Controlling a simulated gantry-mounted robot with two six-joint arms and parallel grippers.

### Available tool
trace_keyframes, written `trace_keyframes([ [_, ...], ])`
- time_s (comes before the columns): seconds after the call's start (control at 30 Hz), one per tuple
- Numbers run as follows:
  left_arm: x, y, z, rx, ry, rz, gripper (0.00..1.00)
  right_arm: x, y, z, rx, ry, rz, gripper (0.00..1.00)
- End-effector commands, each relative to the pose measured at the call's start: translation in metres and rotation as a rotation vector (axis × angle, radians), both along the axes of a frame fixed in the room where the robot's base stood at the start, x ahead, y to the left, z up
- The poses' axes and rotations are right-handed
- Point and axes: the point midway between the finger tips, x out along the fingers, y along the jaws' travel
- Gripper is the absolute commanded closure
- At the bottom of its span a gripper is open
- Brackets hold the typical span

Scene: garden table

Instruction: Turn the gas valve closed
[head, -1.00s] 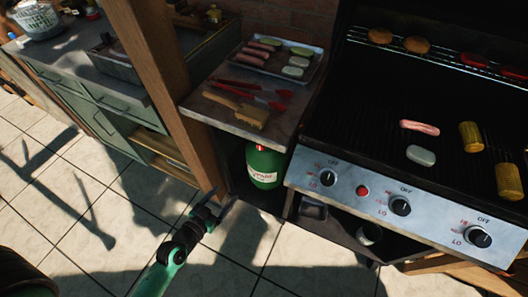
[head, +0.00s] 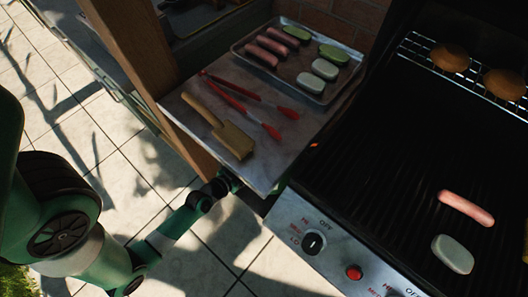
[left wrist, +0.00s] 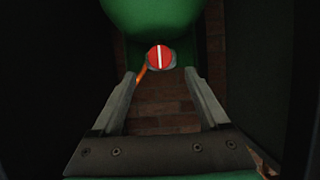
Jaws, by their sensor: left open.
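The gas valve (left wrist: 160,57) is a round red knob with a white bar across it, upright in the left wrist view. It sits by the green gas bottle (left wrist: 150,15), which fills the top of that view. My left gripper (left wrist: 160,75) is open, its two fingers pointing toward the valve with the knob between and just beyond the tips. The fingers do not visibly touch it. In the head view my left arm (head: 180,222) reaches in under the side shelf, which hides the gripper's tips, bottle and valve. My right gripper is not in view.
The side shelf (head: 196,150) above holds a brush (head: 225,127), red tongs (head: 245,98) and a food tray (head: 290,78). A wooden post (head: 140,65) stands left of the shelf. The grill's control panel (head: 290,218) is on the right. An orange strip (left wrist: 140,75) shows beside the valve.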

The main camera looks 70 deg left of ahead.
Motion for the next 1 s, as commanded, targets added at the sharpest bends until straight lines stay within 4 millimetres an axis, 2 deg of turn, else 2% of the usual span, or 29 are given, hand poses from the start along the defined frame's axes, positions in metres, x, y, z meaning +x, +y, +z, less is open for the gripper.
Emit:
trace_keyframes([
  [0.1,0.024,0.013,-0.01,0.002,-0.001,-0.002,0.22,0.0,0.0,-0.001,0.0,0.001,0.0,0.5],
  [0.33,0.058,0.032,-0.029,0.002,-0.001,0.0,0.22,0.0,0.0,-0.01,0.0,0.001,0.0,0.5],
  [0.5,0.067,0.036,-0.032,-0.001,0.0,0.0,0.22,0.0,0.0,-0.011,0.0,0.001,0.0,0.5],
  [0.7,0.067,0.036,-0.032,-0.001,0.0,0.0,0.22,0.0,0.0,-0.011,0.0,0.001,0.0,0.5],
  [0.77,0.067,0.036,-0.032,0.0,0.001,0.0,0.29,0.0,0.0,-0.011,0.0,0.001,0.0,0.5],
  [1.0,0.067,0.036,-0.032,0.0,0.0,0.0,0.72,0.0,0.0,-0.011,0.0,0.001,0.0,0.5],
])
